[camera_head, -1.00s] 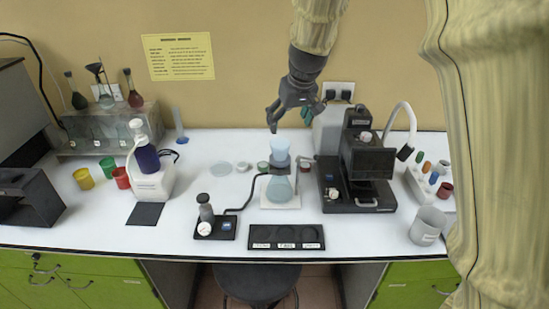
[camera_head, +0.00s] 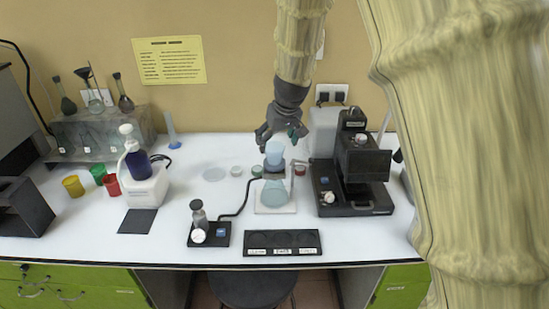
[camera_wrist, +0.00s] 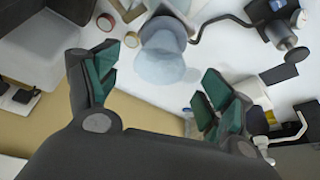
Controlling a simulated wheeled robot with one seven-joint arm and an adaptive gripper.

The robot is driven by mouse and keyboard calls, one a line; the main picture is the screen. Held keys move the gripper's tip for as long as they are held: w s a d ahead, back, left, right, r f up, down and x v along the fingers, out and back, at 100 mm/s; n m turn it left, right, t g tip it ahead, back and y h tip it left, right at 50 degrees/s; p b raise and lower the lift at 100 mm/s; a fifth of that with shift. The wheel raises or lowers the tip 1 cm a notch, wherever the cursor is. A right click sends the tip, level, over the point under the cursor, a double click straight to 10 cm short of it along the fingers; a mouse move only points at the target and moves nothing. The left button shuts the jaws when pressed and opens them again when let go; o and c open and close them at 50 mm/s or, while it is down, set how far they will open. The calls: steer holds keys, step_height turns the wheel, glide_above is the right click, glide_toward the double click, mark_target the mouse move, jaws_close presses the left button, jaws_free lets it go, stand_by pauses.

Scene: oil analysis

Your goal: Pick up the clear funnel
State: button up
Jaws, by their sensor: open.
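The clear funnel (camera_head: 275,155) is pale blue and see-through. It stands upright above the neck of a conical flask (camera_head: 273,194) with pale blue liquid, near the table's middle. My gripper (camera_head: 279,138) points down just above the funnel's top, fingers spread to either side. In the wrist view my open gripper (camera_wrist: 160,78) has green-padded fingers, with the pale funnel (camera_wrist: 158,65) showing between and beyond them. Nothing is held. I cannot tell whether a finger touches the funnel.
A black instrument (camera_head: 352,165) stands close to the right of the flask. A black tray (camera_head: 283,243) lies in front, and a small stirrer-like device (camera_head: 207,228) with a cable is at front left. A white bottle stand (camera_head: 146,186) is farther left. Small round dishes (camera_head: 236,171) lie behind.

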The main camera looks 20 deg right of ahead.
mark_target(274, 149)
steer(key=shift+p+x, duration=1)
steer(key=shift+x, duration=1.45)
steer(key=shift+c, duration=0.3)
steer(key=c, duration=1.1)
